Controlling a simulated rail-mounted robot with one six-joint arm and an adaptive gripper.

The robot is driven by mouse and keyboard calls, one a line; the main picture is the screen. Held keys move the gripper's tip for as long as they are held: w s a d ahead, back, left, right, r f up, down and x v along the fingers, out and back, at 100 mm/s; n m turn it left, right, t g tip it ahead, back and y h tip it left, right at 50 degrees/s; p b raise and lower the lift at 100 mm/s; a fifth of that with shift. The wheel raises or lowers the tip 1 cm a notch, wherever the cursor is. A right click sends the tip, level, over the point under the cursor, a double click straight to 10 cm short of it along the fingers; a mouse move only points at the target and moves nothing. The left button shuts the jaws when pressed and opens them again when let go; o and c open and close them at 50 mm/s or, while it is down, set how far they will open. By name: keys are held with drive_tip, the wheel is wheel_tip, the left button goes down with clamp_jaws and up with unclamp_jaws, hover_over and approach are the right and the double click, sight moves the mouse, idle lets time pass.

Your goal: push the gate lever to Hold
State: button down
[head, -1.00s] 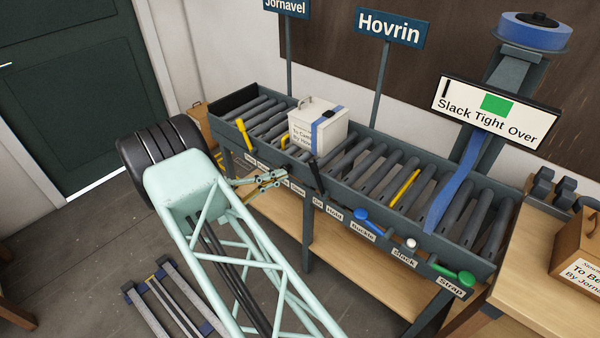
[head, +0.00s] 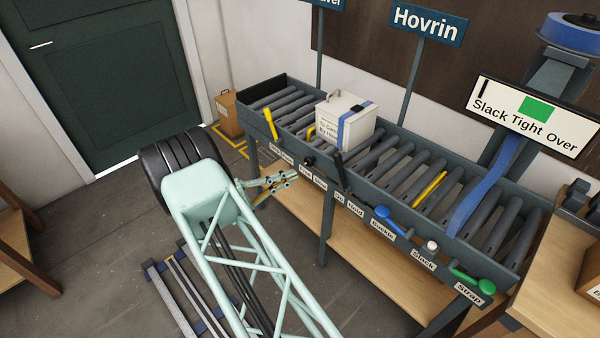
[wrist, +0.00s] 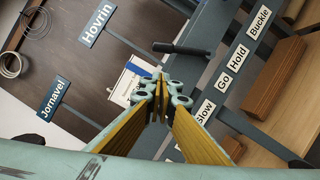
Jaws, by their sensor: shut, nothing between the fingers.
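The black gate lever (head: 341,170) stands on the front rail of the roller conveyor, by the Go (head: 340,197) and Hold (head: 356,210) labels. Its upper end leans left in the head view. In the wrist view the lever (wrist: 182,49) lies across the picture beyond the fingertips, left of the Go (wrist: 222,82) and Hold (wrist: 236,56) labels. My gripper (head: 294,176) is shut and empty, in front of the conveyor and left of the lever. In the wrist view my gripper's fingertips (wrist: 162,84) meet, apart from the lever in the picture.
A white box with a blue strap (head: 347,120) sits on the rollers behind the lever. A yellow lever (head: 270,123) is to the left, a blue handle (head: 388,217) and green handle (head: 472,279) to the right. A wooden shelf (head: 345,235) runs below.

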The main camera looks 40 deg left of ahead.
sight(342, 173)
drive_tip(key=s+d+r+x, duration=0.1)
drive_tip(key=d+x, duration=0.1)
drive_tip(key=x, duration=1)
drive_tip(key=shift+d+b, duration=0.3)
drive_tip(key=shift+b, duration=0.1)
drive_tip(key=shift+w+r, duration=0.1)
drive_tip(key=shift+w, duration=0.05)
drive_tip(key=shift+d, duration=0.1)
drive_tip(key=shift+d+r+m, duration=0.15)
drive_tip(key=shift+m, duration=0.15)
